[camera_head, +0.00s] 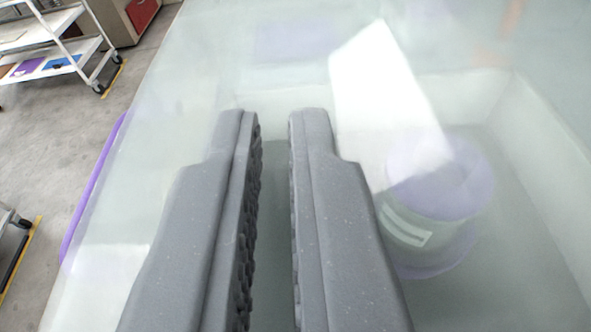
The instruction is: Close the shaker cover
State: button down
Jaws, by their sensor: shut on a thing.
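The shaker cover (165,120) is a large see-through, milky panel that fills most of the view. A purple strip (92,190) runs along its left side. My gripper (274,118) is in the lower middle, its two grey fingers upright in the picture with a narrow gap between them. It is shut on the cover; the exact part held is hard to make out through the clear material. Behind the panel, at right, a round purple-and-pale shaker part (435,190) with a light label shows blurred.
A white shelf cart (60,45) stands at the upper left, with a cabinet with a red panel (142,12) beside it. Part of another cart (12,225) shows at the left edge. Grey floor (75,130) with yellow marks lies between them.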

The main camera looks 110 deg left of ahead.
jog(key=shift+s+f, duration=0.35)
jog(key=shift+f, duration=0.1)
jog(key=shift+h, duration=0.3)
jog(key=shift+r, duration=0.1)
jog(key=r+p, duration=0.4)
jog(key=shift+w+r, duration=0.2)
jog(key=shift+r, duration=0.15)
jog(key=v, duration=0.5)
jog(key=shift+w+d+p, duration=0.1)
jog(key=shift+d+p, duration=0.15)
jog(key=shift+p, duration=0.1)
jog(key=shift+v, duration=2.3)
jog(key=shift+f, duration=0.1)
